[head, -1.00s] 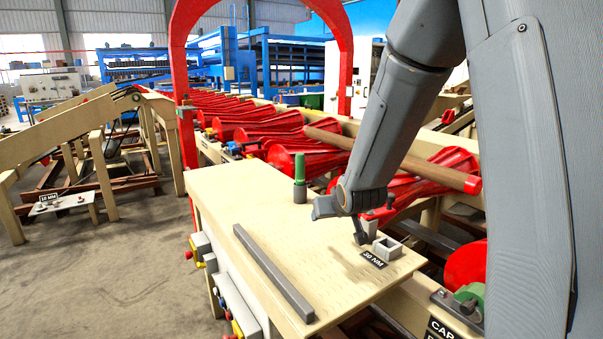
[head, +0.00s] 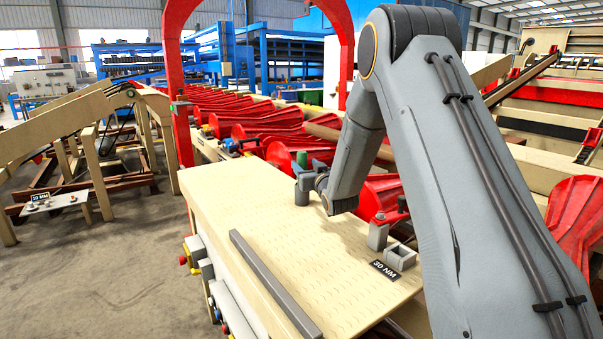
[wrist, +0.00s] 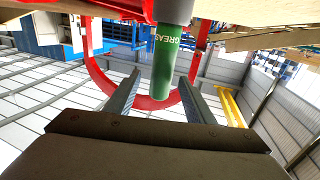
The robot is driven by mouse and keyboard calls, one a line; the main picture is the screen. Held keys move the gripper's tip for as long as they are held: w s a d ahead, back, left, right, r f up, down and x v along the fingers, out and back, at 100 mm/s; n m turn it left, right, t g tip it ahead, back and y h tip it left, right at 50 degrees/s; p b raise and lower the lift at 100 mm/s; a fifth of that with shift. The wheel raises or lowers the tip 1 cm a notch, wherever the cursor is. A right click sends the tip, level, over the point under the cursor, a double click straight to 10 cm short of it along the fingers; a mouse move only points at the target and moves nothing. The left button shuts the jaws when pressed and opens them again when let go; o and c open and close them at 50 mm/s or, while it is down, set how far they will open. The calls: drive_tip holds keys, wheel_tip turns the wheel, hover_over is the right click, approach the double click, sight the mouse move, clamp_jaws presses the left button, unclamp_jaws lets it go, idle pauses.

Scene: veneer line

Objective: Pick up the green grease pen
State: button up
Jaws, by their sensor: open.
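The green grease pen (head: 302,157) stands upright in a grey holder (head: 301,192) at the far edge of the cream worktop (head: 235,205). My gripper (head: 307,171) is open at the pen, its fingers just above the holder in the head view and partly hiding the pen. The wrist view is upside down. There the pen (wrist: 166,65), with part of its lettering readable, lies between the two fingertips (wrist: 160,80). A gap shows on each side, so neither finger appears to touch it.
A long grey bar (head: 272,285) lies along the worktop's left side. Red rollers (head: 285,158) run behind. The worktop's middle is clear.

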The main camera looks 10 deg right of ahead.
sight(304, 163)
drive_tip(key=shift+w+a+p, duration=0.2)
drive_tip(key=shift+w+p, duration=0.2)
drive_tip(key=shift+w, duration=0.5)
drive_tip(key=shift+w+a+p, duration=0.15)
drive_tip(key=shift+w+p, duration=0.2)
drive_tip(key=shift+w, duration=0.55)
drive_tip(key=shift+r, duration=0.1)
clamp_jaws()
